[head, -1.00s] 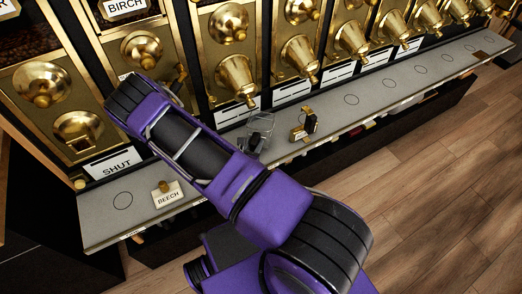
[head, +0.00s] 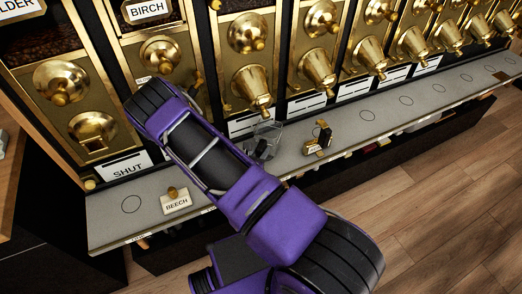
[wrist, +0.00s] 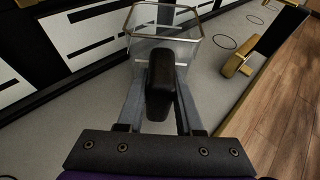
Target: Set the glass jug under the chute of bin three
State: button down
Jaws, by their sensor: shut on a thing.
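The clear glass jug (head: 267,131) is in front of the row of brass bins, over the grey shelf (head: 345,140). In the wrist view the jug (wrist: 168,48) shows its open rim and its dark handle (wrist: 160,85). My gripper (wrist: 160,76) is shut on the handle, one finger on each side. In the head view the arm hides most of the gripper. The third bin column from the left has a brass chute (head: 254,88), just above and slightly left of the jug. I cannot tell whether the jug's base touches the shelf.
A brass piece with a black part (head: 319,139) stands on the shelf right of the jug. A BEECH sign (head: 176,203) stands at the left, below a SHUT label (head: 127,165). Ring marks line the shelf, which is largely clear farther right.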

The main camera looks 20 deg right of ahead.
jog(key=shift+f+b, duration=0.35)
jog(key=shift+f, duration=0.05)
jog(key=shift+c, duration=2.4)
grip_release()
jog(key=shift+f, duration=0.1)
jog(key=shift+s+a, duration=0.1)
jog(key=v, duration=1.7)
jog(key=shift+p, duration=0.45)
jog(key=shift+a, duration=0.1)
